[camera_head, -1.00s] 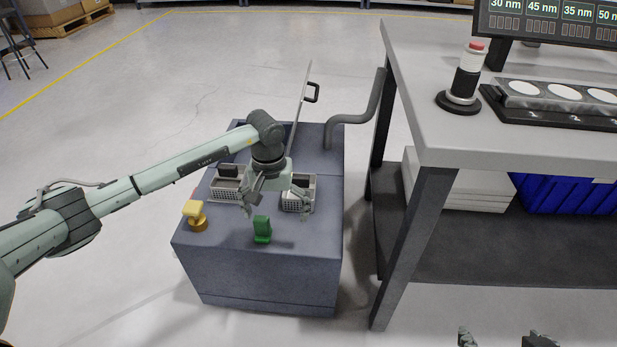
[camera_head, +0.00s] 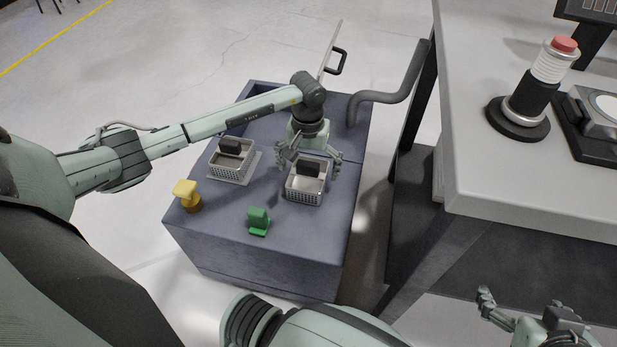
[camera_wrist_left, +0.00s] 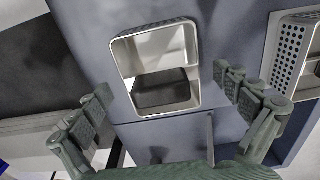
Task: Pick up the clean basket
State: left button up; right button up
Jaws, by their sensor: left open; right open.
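Two small light-grey perforated baskets, each with a dark block inside, sit on the blue-grey cabinet (camera_head: 215,222): a left basket (camera_head: 226,169) and a right basket (camera_head: 303,195). I cannot tell by look which is clean. My left gripper (camera_head: 310,163) is open over the right basket, its fingers spread on either side. In the left wrist view this basket (camera_wrist_left: 122,58) lies between the open fingers (camera_wrist_left: 163,84), with a gap on both sides. The other basket (camera_wrist_left: 291,53) shows at the right edge. My right gripper (camera_head: 527,312) is open and empty at bottom right.
A green piece (camera_head: 259,222) stands in front of the right basket and a yellow piece (camera_head: 187,194) near the left one. Behind are a raised lid with a black handle (camera_head: 338,62) and a grey pipe (camera_head: 392,95). A workbench (camera_head: 500,175) stands to the right.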

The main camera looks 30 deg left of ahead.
pick_arm(q)
jog(key=shift+f, duration=1.4)
jog(key=c, duration=1.3)
